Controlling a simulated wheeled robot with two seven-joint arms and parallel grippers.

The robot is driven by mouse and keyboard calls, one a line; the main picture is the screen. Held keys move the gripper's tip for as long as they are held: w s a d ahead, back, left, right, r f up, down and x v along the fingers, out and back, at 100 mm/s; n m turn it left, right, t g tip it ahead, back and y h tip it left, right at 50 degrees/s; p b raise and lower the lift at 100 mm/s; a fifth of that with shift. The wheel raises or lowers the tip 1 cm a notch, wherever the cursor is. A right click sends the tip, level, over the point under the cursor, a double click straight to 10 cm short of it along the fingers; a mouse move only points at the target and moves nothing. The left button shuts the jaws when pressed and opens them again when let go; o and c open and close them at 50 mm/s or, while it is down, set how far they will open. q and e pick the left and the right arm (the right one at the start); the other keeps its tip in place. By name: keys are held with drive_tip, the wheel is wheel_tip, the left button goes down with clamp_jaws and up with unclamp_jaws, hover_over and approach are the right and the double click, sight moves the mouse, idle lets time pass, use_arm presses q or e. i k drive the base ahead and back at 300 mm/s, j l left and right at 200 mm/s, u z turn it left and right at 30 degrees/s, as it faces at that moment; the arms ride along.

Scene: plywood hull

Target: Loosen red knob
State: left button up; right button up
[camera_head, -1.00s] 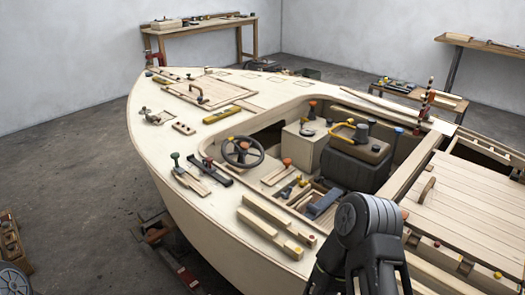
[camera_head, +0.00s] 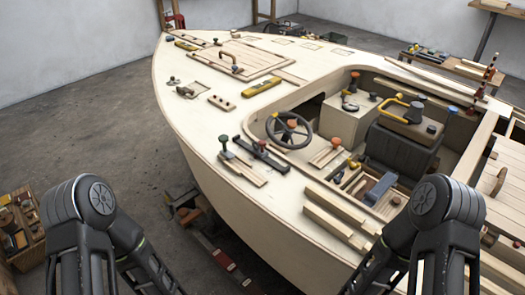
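Several knobs stand on the boat, and I cannot tell for sure which one is the red knob. A red-orange knob on a dark stem (camera_head: 355,76) stands by the pale console box in the cockpit. An orange-red knob (camera_head: 292,124) shows at the steering wheel (camera_head: 288,130). Another orange knob (camera_head: 336,142) stands on slats right of the wheel. A green knob (camera_head: 223,139) stands on the deck left of the wheel. Links of my two arms show at the lower left and lower right, apart from these knobs. Neither gripper's fingers are in view.
The pale plywood hull (camera_head: 200,125) fills the middle. Wooden strips (camera_head: 335,222) lie along its near edge, in front of my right arm. A black seat (camera_head: 403,145) with a yellow handle stands in the cockpit. A wooden crate (camera_head: 30,225) sits on the floor at left.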

sight(261, 143)
drive_tip(key=i+j+z, duration=0.2)
drive_tip(key=j+z, duration=0.6)
drive_tip(key=j, duration=0.2)
drive_tip(key=j+z, duration=0.35)
drive_tip(key=j, duration=0.2)
drive_tip(key=k+j+z, duration=0.15)
drive_tip(key=j+z, duration=0.25)
drive_tip(key=j, duration=0.15)
